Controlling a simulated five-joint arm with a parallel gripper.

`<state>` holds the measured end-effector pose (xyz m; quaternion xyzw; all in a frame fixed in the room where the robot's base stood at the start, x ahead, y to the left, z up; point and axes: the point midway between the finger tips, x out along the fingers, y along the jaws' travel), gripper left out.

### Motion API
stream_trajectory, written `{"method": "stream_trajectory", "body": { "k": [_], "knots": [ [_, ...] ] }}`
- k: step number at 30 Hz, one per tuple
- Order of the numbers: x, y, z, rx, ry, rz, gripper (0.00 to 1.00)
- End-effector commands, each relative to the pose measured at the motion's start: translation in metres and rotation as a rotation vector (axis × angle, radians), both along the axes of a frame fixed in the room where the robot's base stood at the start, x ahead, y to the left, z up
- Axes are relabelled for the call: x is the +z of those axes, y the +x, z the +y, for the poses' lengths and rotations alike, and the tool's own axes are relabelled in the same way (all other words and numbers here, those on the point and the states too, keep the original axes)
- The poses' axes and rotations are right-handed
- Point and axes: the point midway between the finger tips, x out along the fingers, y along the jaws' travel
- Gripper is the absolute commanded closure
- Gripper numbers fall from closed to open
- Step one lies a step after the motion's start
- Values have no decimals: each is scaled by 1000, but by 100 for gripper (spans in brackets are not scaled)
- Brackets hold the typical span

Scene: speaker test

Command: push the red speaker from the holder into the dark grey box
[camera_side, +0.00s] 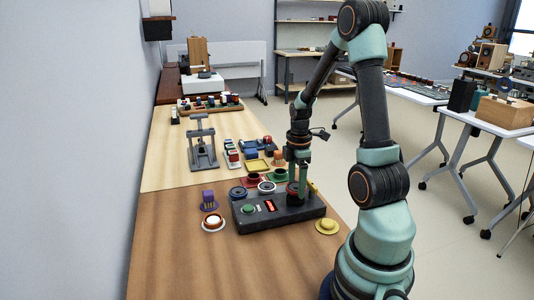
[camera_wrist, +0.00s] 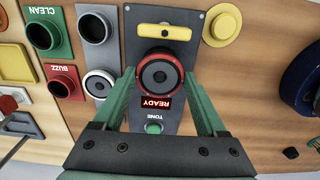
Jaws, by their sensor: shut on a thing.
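The red speaker (camera_wrist: 159,76) is a red ring around a dark cone. In the wrist view it sits over the dark grey box (camera_wrist: 188,28), above the lit READY display. In the side view the dark grey box (camera_side: 285,218) lies at the near part of the table, and the red speaker (camera_side: 291,188) shows partly behind my fingers. My gripper (camera_wrist: 159,77) has a green finger on each side of the speaker and is shut on it. My gripper also shows in the side view (camera_side: 298,186), pointing down. How deep the speaker sits is unclear. I cannot make out the holder for certain.
The box carries a green TONE button (camera_wrist: 153,128) and a yellow bar (camera_wrist: 165,32). Beside it are a green CLEAN plate (camera_wrist: 41,36), a red BUZZ plate (camera_wrist: 60,82) and a yellow disc (camera_wrist: 222,26). A grey stand (camera_side: 202,145) is farther back. Bare wood lies in front.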

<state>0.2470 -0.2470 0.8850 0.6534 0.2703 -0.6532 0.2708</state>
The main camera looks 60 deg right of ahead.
Motion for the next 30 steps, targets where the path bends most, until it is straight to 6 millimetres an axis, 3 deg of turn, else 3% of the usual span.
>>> {"method": "stream_trajectory", "body": {
  "k": [30],
  "knots": [
    [-9,0,0,0,0,0,75]
  ]
}}
